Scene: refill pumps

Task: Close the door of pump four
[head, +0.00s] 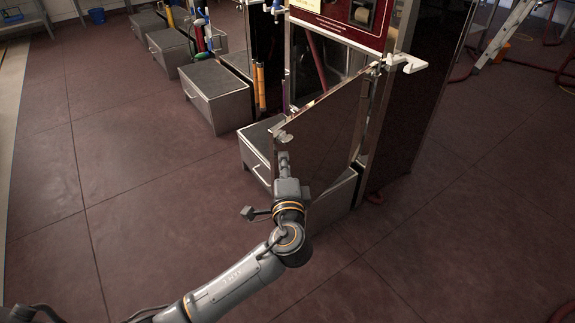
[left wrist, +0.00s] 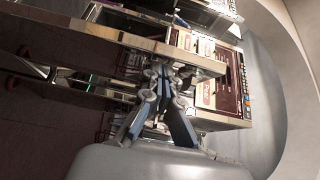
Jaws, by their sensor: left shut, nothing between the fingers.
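The nearest pump has a red upper panel (head: 343,24) and a metal cabinet; I cannot read its number. Its door (head: 325,138), a dark reflective panel with a bright metal edge, stands open and swung out toward me. A small metal latch (head: 284,136) sits at the door's free upper corner. My left gripper (head: 284,160) is shut and empty, just below the latch, at the door's free edge. I cannot tell whether it touches the door. In the left wrist view, the shut fingers (left wrist: 163,88) are close to metal edges of the pump. My right gripper is not in view.
A grey metal step box (head: 215,95) and several more boxes stand in a row to the back left. A low box lies partly behind the door. A ladder (head: 505,33) and red hoses are at the right. The floor at left is clear.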

